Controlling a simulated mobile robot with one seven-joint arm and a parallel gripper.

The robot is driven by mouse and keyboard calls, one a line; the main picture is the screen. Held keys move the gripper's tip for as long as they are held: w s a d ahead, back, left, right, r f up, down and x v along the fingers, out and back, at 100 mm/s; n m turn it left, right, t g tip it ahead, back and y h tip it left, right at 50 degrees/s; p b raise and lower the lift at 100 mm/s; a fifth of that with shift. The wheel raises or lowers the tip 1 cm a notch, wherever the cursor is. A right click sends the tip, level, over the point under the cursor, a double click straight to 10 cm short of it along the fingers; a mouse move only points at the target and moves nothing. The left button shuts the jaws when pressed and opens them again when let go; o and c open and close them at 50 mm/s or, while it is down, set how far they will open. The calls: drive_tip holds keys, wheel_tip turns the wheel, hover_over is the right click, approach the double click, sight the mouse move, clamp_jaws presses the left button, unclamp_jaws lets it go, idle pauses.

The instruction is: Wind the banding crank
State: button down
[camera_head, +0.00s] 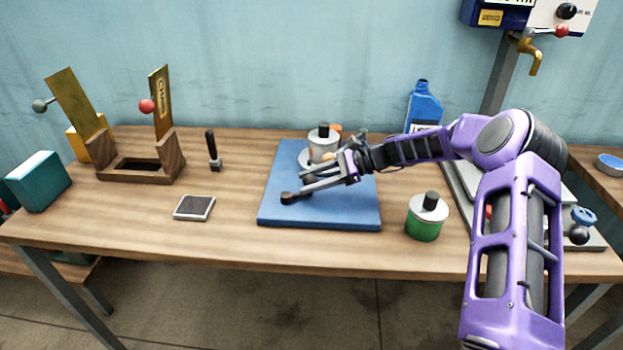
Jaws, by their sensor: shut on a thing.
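A grey can-like pot with a dark knob (323,143) stands towards the back of a blue mat (275,212) on the bench. A small orange part shows just right of its top. My gripper (297,189) is low over the middle of the mat, in front of the pot. It points left, and its dark tips are near the mat. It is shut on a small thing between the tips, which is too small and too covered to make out. I cannot pick out the banding crank clearly; my gripper and wrist cover part of this area.
A green can with a dark knob (426,217) stands right of the mat, near my forearm. A blue bottle (424,105) is behind my arm. A wooden stand with brass plates (140,169), a black-handled tool (213,151) and a dark pad (194,208) are left. The front left is clear.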

idle(0.3)
drive_tip(key=shift+c, duration=1.8)
unclamp_jaws()
drive_tip(key=v, duration=1.7)
drive_tip(key=shift+w+d+r+p, duration=0.15)
drive_tip(key=shift+w+d+p, duration=0.05)
drive_tip(key=shift+p, duration=0.15)
drive_tip(key=shift+c, duration=0.2)
